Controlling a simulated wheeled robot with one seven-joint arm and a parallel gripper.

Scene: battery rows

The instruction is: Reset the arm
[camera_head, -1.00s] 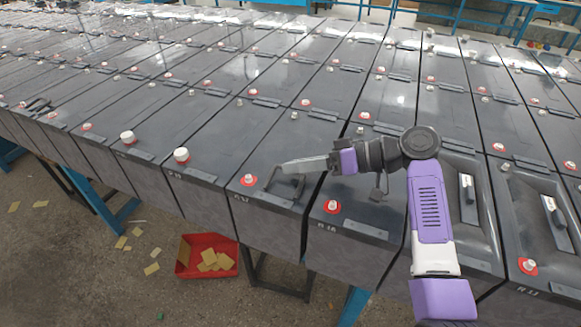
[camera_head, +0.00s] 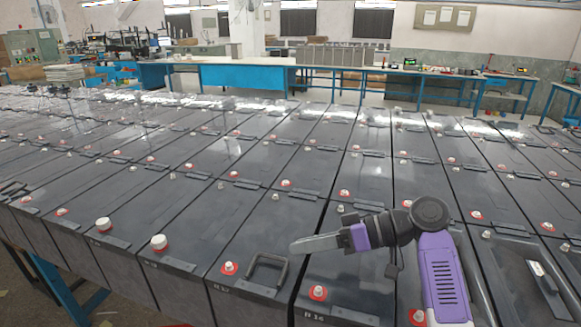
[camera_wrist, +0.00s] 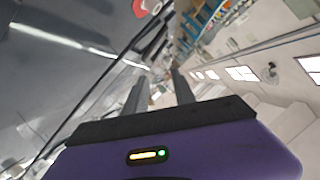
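My gripper (camera_head: 298,245) is at the end of my purple and black arm, above the near row of batteries, pointing left in the head view. In the wrist view its two fingers (camera_wrist: 161,88) stand apart with nothing between them, so it is open and empty. A black U-shaped handle (camera_head: 268,270) is on the battery to the left of the gripper. The fingertips are a little apart from it in the picture. The battery marked R 16 (camera_head: 345,292) is below the gripper. A red-ringed terminal (camera_head: 318,292) is on its near end.
Long dark batteries fill the rack, with raised red and white caps (camera_head: 159,242) along the near edge. A battery at right has a recessed handle (camera_head: 541,268). Blue workbenches (camera_head: 240,77) stand behind. The space above the batteries is mostly clear.

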